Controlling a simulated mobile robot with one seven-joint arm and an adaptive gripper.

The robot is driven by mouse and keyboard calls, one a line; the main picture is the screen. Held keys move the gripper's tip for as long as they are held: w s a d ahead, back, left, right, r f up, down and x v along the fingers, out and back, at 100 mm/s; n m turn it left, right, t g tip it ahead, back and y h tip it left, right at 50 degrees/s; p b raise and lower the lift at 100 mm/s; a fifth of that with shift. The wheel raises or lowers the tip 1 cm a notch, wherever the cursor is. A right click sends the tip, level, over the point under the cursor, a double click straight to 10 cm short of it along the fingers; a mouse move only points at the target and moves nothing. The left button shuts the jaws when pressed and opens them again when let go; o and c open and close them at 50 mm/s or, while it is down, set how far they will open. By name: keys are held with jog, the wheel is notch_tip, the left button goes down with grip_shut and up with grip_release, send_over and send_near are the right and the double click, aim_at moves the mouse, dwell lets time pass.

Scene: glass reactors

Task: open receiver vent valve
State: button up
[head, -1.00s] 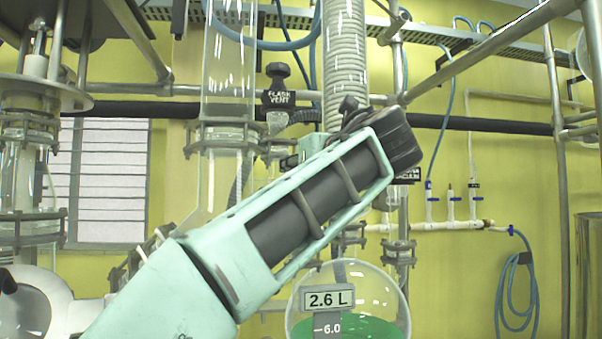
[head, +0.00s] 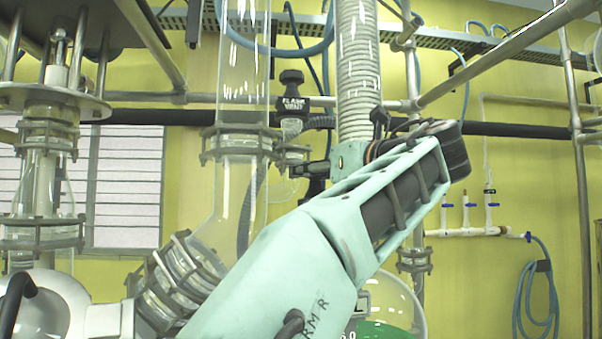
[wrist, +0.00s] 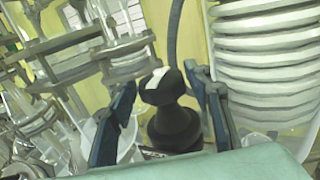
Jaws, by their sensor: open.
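A black valve knob (wrist: 170,112) with a pale mark on top stands between the two dark blue fingers of my gripper (wrist: 158,88) in the wrist view. The fingers are apart, one on each side, and no firm contact shows. In the head view my gripper (head: 312,169) points left, just in front of the ribbed hose, with dark valve parts around it that are partly hidden. I cannot read a label on the knob between the fingers. Another black knob labelled FLASH VENT (head: 293,102) sits above my gripper. A round glass vessel with green liquid (head: 385,329) is partly hidden behind my arm.
The ribbed hose (head: 358,75) rises close behind my gripper, and also fills the right of the wrist view (wrist: 265,70). A glass column (head: 243,70) with a metal clamp (head: 240,143) stands to the left. Metal rails cross above. Blue-handled taps (head: 466,208) are on the right wall.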

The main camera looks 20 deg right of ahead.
jog(key=shift+d, duration=0.1)
jog(key=shift+f+m+h+b, duration=0.3)
jog(key=shift+m+h+b, duration=0.1)
jog(key=shift+h+b, duration=0.4)
jog(key=shift+m+h+b, duration=0.6)
jog(key=shift+m+h, duration=0.1)
jog(key=shift+h, duration=0.4)
jog(key=m+h, duration=0.2)
jog(key=h, duration=0.1)
jog(key=m+g+h, duration=0.1)
jog(key=shift+r+h, duration=0.35)
jog(key=shift+h, duration=0.05)
jog(key=m+g+h+p, duration=0.1)
jog(key=m+h+p, duration=0.1)
jog(key=m+h, duration=0.1)
jog(key=shift+r+g+h+p, duration=0.1)
jog(key=shift+g+h+p, duration=0.2)
jog(key=shift+g+p, duration=0.1)
